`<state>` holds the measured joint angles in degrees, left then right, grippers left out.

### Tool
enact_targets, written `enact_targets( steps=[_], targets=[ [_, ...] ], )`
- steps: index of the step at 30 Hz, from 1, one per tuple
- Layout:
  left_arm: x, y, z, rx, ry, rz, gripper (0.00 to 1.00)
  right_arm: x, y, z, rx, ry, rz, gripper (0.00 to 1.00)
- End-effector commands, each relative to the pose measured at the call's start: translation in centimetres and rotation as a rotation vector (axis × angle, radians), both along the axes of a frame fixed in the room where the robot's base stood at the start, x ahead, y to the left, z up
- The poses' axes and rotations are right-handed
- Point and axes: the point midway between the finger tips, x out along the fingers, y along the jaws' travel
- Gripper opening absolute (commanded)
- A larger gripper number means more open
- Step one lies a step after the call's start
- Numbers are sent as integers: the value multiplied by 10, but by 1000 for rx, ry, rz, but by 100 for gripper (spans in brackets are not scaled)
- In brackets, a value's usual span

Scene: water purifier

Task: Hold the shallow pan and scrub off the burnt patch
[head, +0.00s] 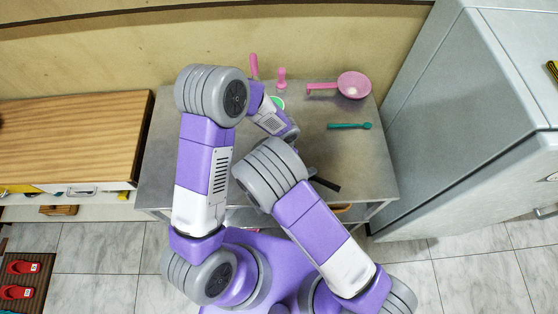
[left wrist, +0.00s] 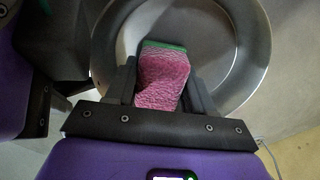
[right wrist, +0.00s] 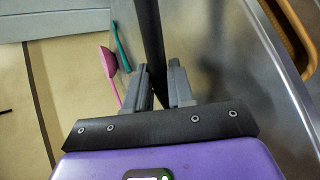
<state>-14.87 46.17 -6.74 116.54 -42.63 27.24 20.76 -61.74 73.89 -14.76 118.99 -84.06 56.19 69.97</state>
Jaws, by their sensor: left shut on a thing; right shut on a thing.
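The shallow metal pan (left wrist: 252,50) fills the upper part of the left wrist view; my arms hide it in the head view. My left gripper (left wrist: 160,88) is shut on a pink sponge (left wrist: 163,78) with a green far edge, held over the pan's inside. I cannot make out the burnt patch. My right gripper (right wrist: 165,88) is shut on the dark pan handle (right wrist: 150,35), which runs up between its fingers. A dark bar, probably this handle, sticks out beside the right wrist in the head view (head: 325,183).
A pink ladle (head: 353,85) and a teal utensil (head: 350,126) lie on the metal table (head: 375,165). Small pink items (head: 282,78) are near its back edge. A grey cabinet (head: 465,110) stands at right, a wooden-topped counter (head: 75,135) at left.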

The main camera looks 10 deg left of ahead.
Motion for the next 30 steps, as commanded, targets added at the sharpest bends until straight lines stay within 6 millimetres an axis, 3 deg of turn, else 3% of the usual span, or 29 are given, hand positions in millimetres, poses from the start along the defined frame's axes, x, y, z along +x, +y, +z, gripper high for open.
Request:
enact_targets(
  steps=[18, 30],
  targets=[
    [0, -3, 57, -1, -4, 1, 28, 0, 0, 0, -1, 1, 1, 0],
    [0, -4, 61, -1, -3, 0, 28, 0, 0, 0, -1, 1, 1, 0]
  ],
)
